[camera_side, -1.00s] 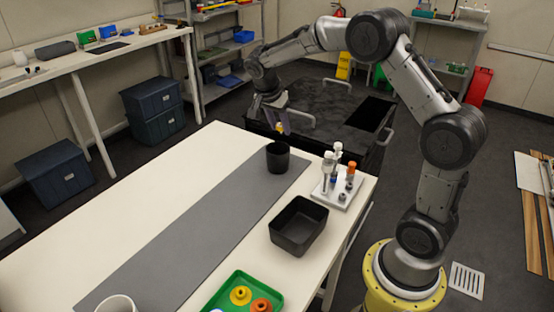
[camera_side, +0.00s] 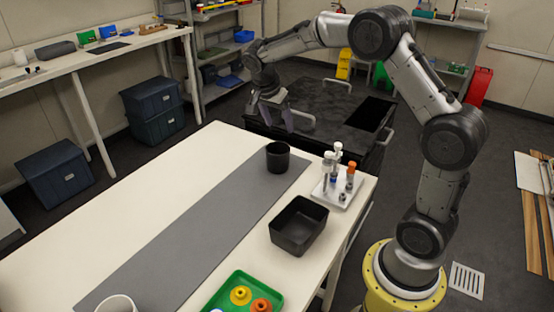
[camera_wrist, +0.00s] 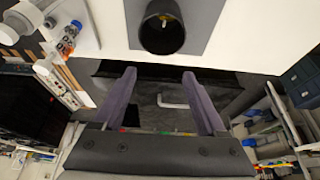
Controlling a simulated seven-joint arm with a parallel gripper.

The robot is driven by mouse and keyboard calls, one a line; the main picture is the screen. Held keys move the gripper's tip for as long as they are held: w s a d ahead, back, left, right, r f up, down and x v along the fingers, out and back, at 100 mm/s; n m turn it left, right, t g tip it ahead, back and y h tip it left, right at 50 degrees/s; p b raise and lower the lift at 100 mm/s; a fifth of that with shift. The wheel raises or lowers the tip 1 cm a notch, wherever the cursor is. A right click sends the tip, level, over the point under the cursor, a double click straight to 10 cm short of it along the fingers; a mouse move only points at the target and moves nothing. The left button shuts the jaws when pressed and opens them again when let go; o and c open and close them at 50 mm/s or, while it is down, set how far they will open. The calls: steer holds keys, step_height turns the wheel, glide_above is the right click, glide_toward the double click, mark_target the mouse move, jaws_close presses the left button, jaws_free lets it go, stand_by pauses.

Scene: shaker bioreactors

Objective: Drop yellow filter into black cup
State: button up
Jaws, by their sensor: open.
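The black cup (camera_side: 278,157) stands upright at the far end of the grey strip, and the wrist view shows its dark opening (camera_wrist: 153,38). A small pale yellow thing (camera_wrist: 165,18) shows inside the cup; it is too small to tell what it is. A yellow ring-shaped piece (camera_side: 240,295) sits in the green tray at the near edge. My gripper (camera_side: 273,122) is open and empty, beyond the cup and past the table's far edge. In the wrist view its two purple fingers (camera_wrist: 159,75) are spread with nothing between them.
A black bin (camera_side: 298,238) and a white rack with tubes (camera_side: 335,193) stand on the right side of the table. The green tray (camera_side: 222,300) also holds orange and blue pieces. A white mug (camera_side: 117,304) stands at the near left. The grey strip (camera_side: 190,230) is mostly clear.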

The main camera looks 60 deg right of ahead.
steer(key=v, duration=1.2)
steer(key=shift+a, duration=0.1)
steer(key=s+a+r+n+t+y, duration=0.1)
steer(key=s+a+r+n+t, duration=0.3)
steer(key=s+r, duration=0.6)
steer(key=s+a+f+n+y, duration=0.1)
steer(key=s+a+f+n, duration=0.3)
steer(key=s+f+n, duration=0.3)
steer(key=s+a+f+n+t+y, duration=0.1)
steer(key=s+a+f+n, duration=0.3)
steer(key=s, duration=0.5)
step_height(320, 180, down, 3)
steer(key=n+y, duration=0.1)
steer(key=n, duration=0.2)
steer(key=shift+s+a+t, duration=0.2)
steer(key=shift+a+t, duration=0.1)
steer(key=shift+a, duration=0.1)
